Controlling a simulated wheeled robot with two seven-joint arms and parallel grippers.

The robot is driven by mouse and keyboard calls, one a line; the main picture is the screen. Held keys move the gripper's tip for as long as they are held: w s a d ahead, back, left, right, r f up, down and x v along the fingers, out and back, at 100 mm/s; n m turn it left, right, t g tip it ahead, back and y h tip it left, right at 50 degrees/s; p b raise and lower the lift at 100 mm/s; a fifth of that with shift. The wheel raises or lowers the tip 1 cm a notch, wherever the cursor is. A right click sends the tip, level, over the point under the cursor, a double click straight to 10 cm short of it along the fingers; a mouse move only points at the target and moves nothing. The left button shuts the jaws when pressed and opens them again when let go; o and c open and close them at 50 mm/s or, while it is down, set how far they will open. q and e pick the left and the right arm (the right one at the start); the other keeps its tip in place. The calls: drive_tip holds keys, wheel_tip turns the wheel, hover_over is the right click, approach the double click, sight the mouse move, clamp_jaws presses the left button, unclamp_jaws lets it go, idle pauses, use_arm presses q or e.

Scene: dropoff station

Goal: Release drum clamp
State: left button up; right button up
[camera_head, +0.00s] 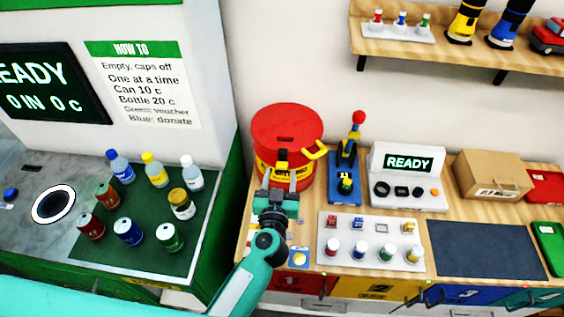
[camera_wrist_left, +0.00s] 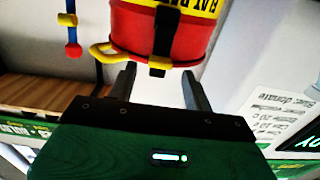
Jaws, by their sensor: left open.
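A red drum (camera_head: 287,130) with a yellow lettered band stands at the back left of the wooden bench. A yellow loop handle (camera_head: 315,150) juts from its right side. In the left wrist view the drum (camera_wrist_left: 175,35) appears inverted, with a black strap or latch (camera_wrist_left: 161,40) down its front and the yellow handle (camera_wrist_left: 103,51) beside it. My left gripper (camera_head: 287,172) is in front of the drum, open. In the left wrist view its fingers (camera_wrist_left: 158,75) lie apart either side of the black latch's end; whether they touch it I cannot tell. My right gripper is out of view.
A blue lever device with a red knob (camera_head: 347,165) stands close right of the drum. Beyond are a READY console (camera_head: 408,178) and a cardboard box (camera_head: 493,175). A white tray (camera_head: 345,262) holds small items. A dark mat (camera_head: 485,250) is bare. Cans and bottles stand at left.

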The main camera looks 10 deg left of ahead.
sight(282, 168)
use_arm(q)
drive_tip(key=w, duration=0.3)
drive_tip(key=shift+w, duration=0.75)
drive_tip(key=c, duration=0.9)
drive_tip(key=shift+s, duration=0.1)
clamp_jaws()
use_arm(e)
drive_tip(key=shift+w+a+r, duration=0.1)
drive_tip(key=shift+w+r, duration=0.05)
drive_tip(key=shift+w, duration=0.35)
